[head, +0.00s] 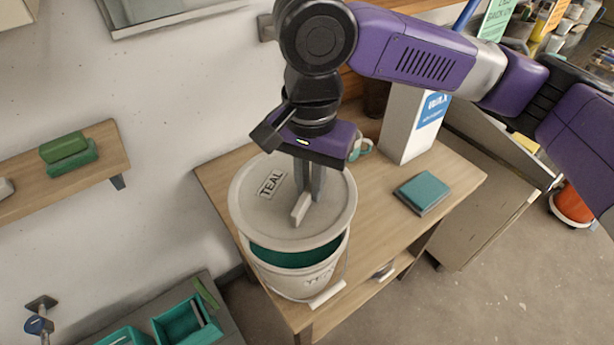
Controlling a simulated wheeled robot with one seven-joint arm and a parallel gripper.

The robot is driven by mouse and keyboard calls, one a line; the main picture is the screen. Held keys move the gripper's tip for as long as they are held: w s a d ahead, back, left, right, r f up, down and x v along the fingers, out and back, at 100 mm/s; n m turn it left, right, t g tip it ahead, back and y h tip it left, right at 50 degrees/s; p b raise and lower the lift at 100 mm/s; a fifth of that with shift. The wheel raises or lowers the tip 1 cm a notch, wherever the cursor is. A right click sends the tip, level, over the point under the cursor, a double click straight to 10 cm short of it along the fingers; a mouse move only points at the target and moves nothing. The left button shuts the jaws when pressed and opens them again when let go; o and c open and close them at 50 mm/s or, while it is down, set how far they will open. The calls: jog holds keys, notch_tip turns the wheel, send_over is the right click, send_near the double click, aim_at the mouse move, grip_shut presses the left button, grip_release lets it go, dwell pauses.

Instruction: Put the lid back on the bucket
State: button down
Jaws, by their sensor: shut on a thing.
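A round off-white lid (258,213) marked TEAL is held over the bucket. My gripper (304,200) points down and is shut on the lid's raised handle (298,212). The off-white bucket (315,277) stands near the front left of the wooden table, with a wire handle and a light grip hanging at its front. Teal glaze (296,255) shows in a crescent between the lid's near edge and the bucket's front rim. The lid sits toward the back of the opening and hides the far rim. I cannot tell whether it touches the rim there.
The wooden table (450,180) also bears a teal block (422,193), a white box (407,125) and a mug (361,147) behind my gripper. A wall shelf (95,172) is at left. Teal bins (182,323) are at lower left. The table's right part has free room.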

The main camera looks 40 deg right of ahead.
aim_at(310, 206)
jog(key=shift+f+b, duration=1.65)
jog(key=shift+f, duration=1.1)
jog(key=shift+a, duration=0.1)
jog(key=shift+f+p, duration=0.6)
jog(key=shift+f, duration=0.25)
dwell(1.0)
jog(key=c, duration=0.9)
grip_release()
jog(key=shift+r, duration=0.1)
